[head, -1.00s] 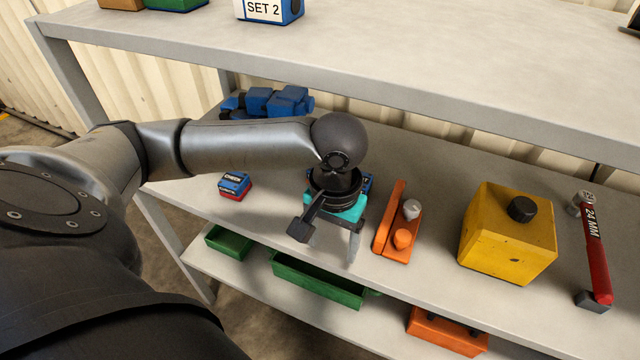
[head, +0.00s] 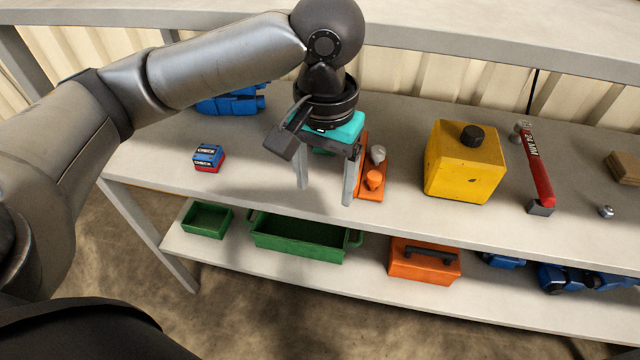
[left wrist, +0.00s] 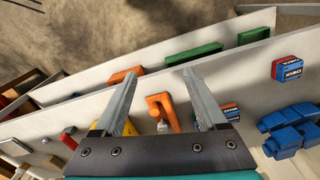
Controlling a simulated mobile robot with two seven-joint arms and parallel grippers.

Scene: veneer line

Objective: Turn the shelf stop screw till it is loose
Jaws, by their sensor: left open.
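An orange piece (head: 372,188) with an orange knob (head: 374,178) and a grey knob (head: 378,154) stands on the middle shelf board (head: 270,185). I cannot tell for sure which knob is the shelf stop screw. The orange piece also shows in the left wrist view (left wrist: 160,103), between and beyond the fingers. My left gripper (head: 325,195) is open and empty, fingers down, just left of the orange piece in the head view. One finger hides part of its left edge. It also shows in the left wrist view (left wrist: 159,73). My right gripper is not in view.
A yellow box (head: 462,165) with a black knob and a red 24 MM tool (head: 538,170) stand to the right. A blue-red block (head: 208,158) sits left. Green trays (head: 300,240) and an orange case (head: 425,262) are below. The upper board (head: 480,30) overhangs behind.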

